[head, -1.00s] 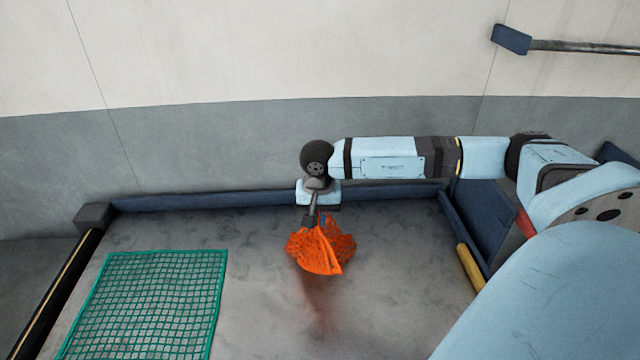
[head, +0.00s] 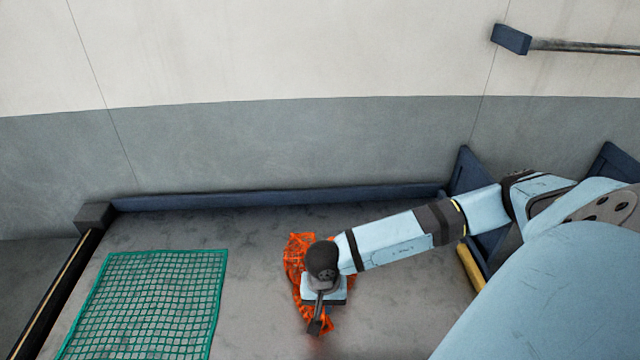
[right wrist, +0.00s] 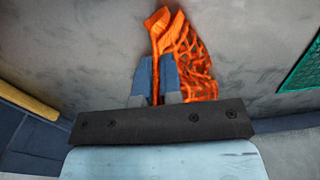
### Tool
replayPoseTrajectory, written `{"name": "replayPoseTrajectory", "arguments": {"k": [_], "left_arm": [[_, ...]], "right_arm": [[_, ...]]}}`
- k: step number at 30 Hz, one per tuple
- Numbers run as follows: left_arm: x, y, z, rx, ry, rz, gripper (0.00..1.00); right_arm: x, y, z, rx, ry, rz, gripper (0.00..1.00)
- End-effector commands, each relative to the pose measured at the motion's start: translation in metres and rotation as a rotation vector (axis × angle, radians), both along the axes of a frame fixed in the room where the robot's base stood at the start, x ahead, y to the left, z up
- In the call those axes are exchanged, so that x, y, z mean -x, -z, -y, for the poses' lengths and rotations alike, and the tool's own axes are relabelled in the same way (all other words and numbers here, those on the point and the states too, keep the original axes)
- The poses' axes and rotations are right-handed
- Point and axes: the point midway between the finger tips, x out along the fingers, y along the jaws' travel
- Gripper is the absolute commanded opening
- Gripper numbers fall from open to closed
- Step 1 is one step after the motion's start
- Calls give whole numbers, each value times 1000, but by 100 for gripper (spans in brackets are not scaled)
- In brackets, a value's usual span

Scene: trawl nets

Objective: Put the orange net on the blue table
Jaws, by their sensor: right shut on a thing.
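The orange net (head: 298,256) is bunched beneath my right wrist in the head view, over the grey top of the table (head: 410,300) with a dark blue rim. My right gripper (head: 315,328) points down and is shut on the net. The right wrist view shows the net (right wrist: 192,62) pinched between the blue-grey fingers (right wrist: 156,80), part folded and part spread to one side. My wrist hides the net's middle in the head view. Whether its lower edge touches the top is hard to tell. My left gripper is out of view.
A green net (head: 145,305) lies flat on the left of the table top. The blue rim (head: 280,198) runs along the back, with a dark corner block (head: 95,216) at left. A yellow bar (head: 470,266) is at right. The top between the nets is clear.

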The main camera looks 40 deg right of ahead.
Motion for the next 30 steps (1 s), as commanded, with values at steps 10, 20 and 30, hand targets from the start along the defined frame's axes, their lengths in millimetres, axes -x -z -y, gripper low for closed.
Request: {"name": "replayPoseTrajectory", "arguments": {"k": [10, 20, 30], "left_arm": [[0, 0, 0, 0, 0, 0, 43], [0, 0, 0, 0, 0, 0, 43], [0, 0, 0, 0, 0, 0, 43]], "right_arm": [[40, 48, -34, -3, -1, -3, 0], [69, 83, -59, -1, 0, -1, 0], [76, 91, -64, 0, 0, 0, 0]]}}
